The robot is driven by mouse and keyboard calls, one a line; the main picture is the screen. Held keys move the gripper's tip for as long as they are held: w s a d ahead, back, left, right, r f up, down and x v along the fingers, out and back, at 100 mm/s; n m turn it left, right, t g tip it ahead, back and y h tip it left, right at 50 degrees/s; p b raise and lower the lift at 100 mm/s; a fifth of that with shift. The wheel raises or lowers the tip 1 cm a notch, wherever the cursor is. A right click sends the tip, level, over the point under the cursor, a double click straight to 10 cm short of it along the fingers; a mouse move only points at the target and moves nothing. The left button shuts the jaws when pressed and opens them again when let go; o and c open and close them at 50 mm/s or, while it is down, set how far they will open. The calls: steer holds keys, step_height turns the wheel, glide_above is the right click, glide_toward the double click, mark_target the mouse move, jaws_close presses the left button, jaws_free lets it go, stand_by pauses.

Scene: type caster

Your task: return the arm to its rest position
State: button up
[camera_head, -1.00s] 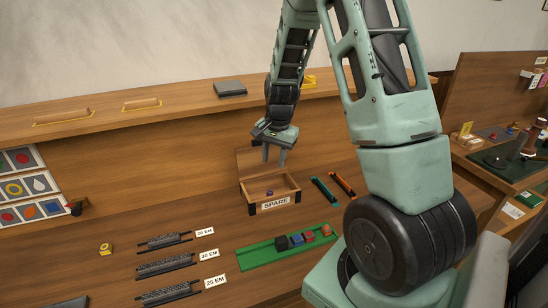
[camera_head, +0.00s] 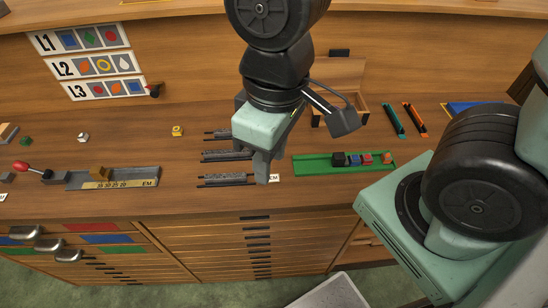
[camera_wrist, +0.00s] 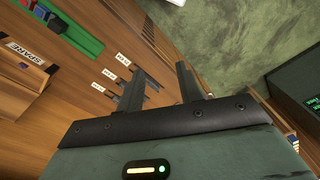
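My gripper (camera_head: 263,165) hangs from my folded arm in the middle of the head view, in front of the dark ribbed bars on the bench. In the wrist view my gripper (camera_wrist: 160,70) has its two fingers clearly apart with nothing between them. The fingers point out over the bench front and the green floor. My arm hides part of the bench behind it, including part of the open wooden SPARE box (camera_head: 359,103).
A green tray (camera_head: 312,165) with black, blue, red and orange pieces lies right of my gripper. A grey gauge (camera_head: 140,178) with a red-knobbed lever sits left. Drawers (camera_head: 240,250) fill the bench front.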

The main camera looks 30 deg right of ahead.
steer(key=shift+s+a+n, duration=0.1)
steer(key=shift+s+n, duration=0.3)
steer(key=shift+s, duration=0.35)
step_height(320, 180, down, 2)
steer(key=shift+w+f+b, duration=0.1)
steer(key=shift+f+b, duration=0.1)
steer(key=shift+b, duration=1.05)
